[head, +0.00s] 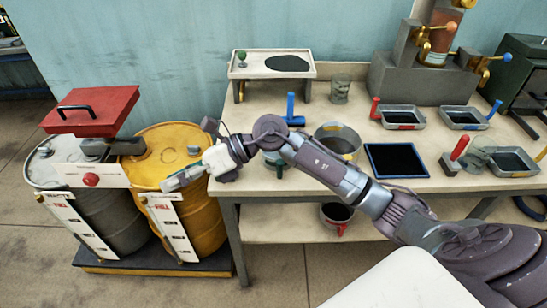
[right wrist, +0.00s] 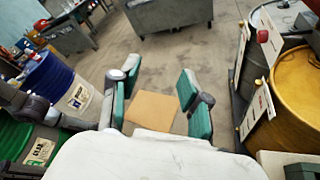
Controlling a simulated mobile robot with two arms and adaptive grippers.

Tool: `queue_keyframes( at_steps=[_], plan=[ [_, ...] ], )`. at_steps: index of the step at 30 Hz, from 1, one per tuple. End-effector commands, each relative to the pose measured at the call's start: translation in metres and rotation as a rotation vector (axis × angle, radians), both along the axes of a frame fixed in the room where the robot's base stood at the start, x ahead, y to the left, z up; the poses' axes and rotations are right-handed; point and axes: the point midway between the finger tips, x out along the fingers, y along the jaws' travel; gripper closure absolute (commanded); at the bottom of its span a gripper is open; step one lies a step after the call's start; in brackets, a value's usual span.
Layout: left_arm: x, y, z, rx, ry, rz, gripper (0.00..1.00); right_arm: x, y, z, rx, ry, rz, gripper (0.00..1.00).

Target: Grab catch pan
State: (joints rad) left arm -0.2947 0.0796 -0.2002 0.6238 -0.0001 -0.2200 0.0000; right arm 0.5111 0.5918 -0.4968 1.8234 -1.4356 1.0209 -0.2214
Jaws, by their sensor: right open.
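Several shallow grey pans with dark insides stand on the workbench in the head view: one with a red handle (head: 403,127), one with a blue handle (head: 463,127) and one at the right edge (head: 512,170). I cannot tell which one is the catch pan. My right gripper (head: 182,180) is open and empty in front of the yellow drum, left of the bench and well away from the pans. Its teal finger pads stand apart in the right wrist view (right wrist: 162,95), with floor and a tan patch seen between them. My left gripper is not in view.
The yellow drum (head: 185,146) and grey drum (head: 62,160) stand left of the workbench (head: 230,170). A round metal pot (head: 345,131) and a blue-rimmed black tray (head: 397,175) are on the bench near my right arm. A small raised stand (head: 250,69) is behind.

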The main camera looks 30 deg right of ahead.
Motion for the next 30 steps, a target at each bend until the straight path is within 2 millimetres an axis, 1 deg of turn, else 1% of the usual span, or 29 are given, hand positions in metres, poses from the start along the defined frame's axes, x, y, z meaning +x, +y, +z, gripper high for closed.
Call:
queue_keyframes(
  at_steps=[1,2,3,5,6,9,12,15,17,20,22,27,30],
  plan=[
    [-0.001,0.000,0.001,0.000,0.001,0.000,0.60,0.006,-0.021,-0.013,-0.177,-0.038,0.044,0.53],
    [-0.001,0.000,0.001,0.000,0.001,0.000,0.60,0.009,-0.036,-0.023,-0.288,-0.048,0.072,0.53],
    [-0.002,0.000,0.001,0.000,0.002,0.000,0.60,0.012,-0.060,-0.033,-0.432,-0.055,0.099,0.53],
    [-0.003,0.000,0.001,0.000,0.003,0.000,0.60,0.018,-0.100,-0.042,-0.637,-0.047,0.128,0.53],
    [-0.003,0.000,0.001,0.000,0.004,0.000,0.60,0.020,-0.128,-0.045,-0.761,-0.029,0.137,0.53],
    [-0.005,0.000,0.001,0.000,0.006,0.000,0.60,0.023,-0.190,-0.039,-1.012,0.032,0.139,0.53],
    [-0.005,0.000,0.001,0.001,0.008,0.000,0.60,0.021,-0.233,-0.029,-1.173,0.099,0.128,0.53],
    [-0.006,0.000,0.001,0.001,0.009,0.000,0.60,0.017,-0.255,-0.022,-1.251,0.140,0.121,0.53],
    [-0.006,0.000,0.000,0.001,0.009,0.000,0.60,0.016,-0.260,-0.025,-1.269,0.153,0.121,0.53],
    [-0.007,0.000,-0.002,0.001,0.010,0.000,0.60,0.015,-0.260,-0.040,-1.272,0.159,0.124,0.53],
    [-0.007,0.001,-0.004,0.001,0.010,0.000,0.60,0.015,-0.260,-0.055,-1.269,0.160,0.125,0.53],
    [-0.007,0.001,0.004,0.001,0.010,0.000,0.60,0.015,-0.261,-0.084,-1.270,0.159,0.124,0.53],
    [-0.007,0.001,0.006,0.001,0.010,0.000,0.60,0.016,-0.261,-0.097,-1.270,0.157,0.122,0.53]
  ],
)
